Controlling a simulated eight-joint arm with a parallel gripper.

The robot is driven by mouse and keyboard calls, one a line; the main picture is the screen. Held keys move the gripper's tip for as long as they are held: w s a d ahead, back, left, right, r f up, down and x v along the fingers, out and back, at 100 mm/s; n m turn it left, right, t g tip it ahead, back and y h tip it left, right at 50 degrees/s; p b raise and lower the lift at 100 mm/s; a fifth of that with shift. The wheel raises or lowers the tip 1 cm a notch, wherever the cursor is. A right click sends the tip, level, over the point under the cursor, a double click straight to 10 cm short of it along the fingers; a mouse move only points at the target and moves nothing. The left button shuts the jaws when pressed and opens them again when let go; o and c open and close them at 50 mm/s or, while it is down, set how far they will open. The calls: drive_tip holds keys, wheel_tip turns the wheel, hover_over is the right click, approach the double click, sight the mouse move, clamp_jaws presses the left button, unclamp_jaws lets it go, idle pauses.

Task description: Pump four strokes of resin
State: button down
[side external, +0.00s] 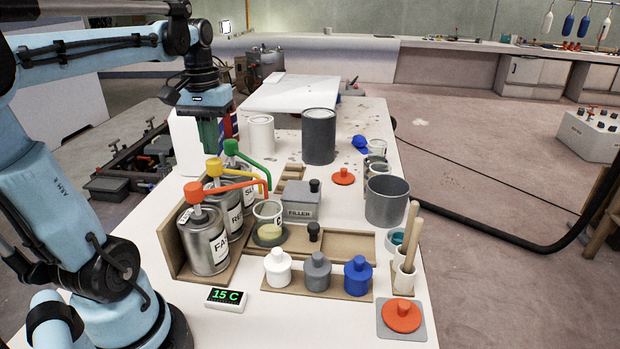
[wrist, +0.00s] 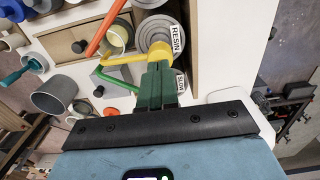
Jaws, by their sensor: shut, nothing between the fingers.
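Three pump cans stand in a wooden rack at the left of the bench. The resin can (side external: 226,207) has a yellow pump head (side external: 214,167), the can marked FAST (side external: 207,245) a red-orange one, and the SLOW can a green one (side external: 232,147). A clear cup (side external: 268,210) with some pale yellowish content stands on a dark round base by the spout ends. My gripper (side external: 208,150) is shut and empty, pointing down just above the yellow head. In the wrist view its green fingers (wrist: 157,68) overlap the yellow pump (wrist: 124,58); contact cannot be told.
A grey FILLER box (side external: 300,204) stands right of the cup. White, grey and blue bottles (side external: 318,272) line the front. A grey pot (side external: 387,201) and stick holder are at the right. A display (side external: 225,299) reads 15 C. A large dark tin (side external: 318,137) stands behind.

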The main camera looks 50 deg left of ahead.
sight(213, 160)
drive_tip(key=shift+f, duration=2)
drive_tip(key=shift+r, duration=2.05)
drive_tip(key=shift+f, duration=0.2)
drive_tip(key=shift+f, duration=1.85)
drive_tip(key=shift+r, duration=2.05)
drive_tip(key=shift+r, duration=0.1)
